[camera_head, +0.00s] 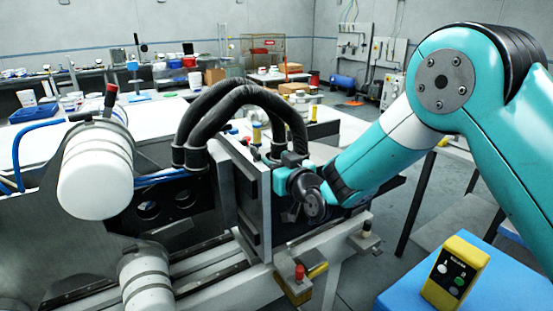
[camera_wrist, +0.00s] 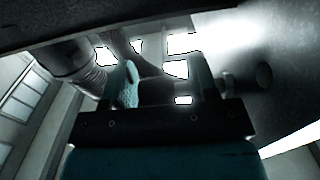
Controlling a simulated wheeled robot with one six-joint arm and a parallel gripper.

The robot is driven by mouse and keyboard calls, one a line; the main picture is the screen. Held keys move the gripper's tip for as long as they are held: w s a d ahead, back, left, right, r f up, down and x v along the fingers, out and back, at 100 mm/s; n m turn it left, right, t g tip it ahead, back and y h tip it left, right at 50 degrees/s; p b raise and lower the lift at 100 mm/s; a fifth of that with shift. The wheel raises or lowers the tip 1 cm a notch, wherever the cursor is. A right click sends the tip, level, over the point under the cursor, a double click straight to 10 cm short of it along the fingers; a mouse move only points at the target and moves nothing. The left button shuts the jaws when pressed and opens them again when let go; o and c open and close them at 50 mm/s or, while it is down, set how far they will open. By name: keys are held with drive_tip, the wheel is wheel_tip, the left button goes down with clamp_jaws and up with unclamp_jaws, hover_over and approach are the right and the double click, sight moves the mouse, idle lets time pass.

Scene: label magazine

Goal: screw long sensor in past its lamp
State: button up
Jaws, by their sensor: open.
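My gripper (camera_head: 300,190) is beside the upright grey plate of the machine (camera_head: 252,200), under the black hoses, and partly hidden by my wrist. In the wrist view its two fingers (camera_wrist: 168,85) stand apart, with a dark rounded part (camera_wrist: 160,92) showing between or behind them. I cannot tell whether they touch it. A short stub (camera_wrist: 229,86) shows just right of the right finger, near a pale metal surface with a dark round spot (camera_wrist: 264,75). I cannot tell which part is the long sensor, and I cannot make out its lamp.
Thick black hoses (camera_head: 245,95) arch close over my gripper. A red-topped knob (camera_head: 299,272) on a bracket and another knob (camera_head: 366,230) stand on the machine's front edge. A yellow button box (camera_head: 455,272) sits on a blue surface at right. White cylinders (camera_head: 97,175) stand left.

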drive_tip(key=c, duration=0.9)
drive_tip(key=shift+f+g+h+p, duration=0.15)
drive_tip(key=shift+g+h+p, duration=0.5)
drive_tip(key=shift+g, duration=0.35)
drive_tip(key=o, duration=0.9)
drive_tip(key=b+v, duration=0.6)
drive_tip(key=v, duration=1.1)
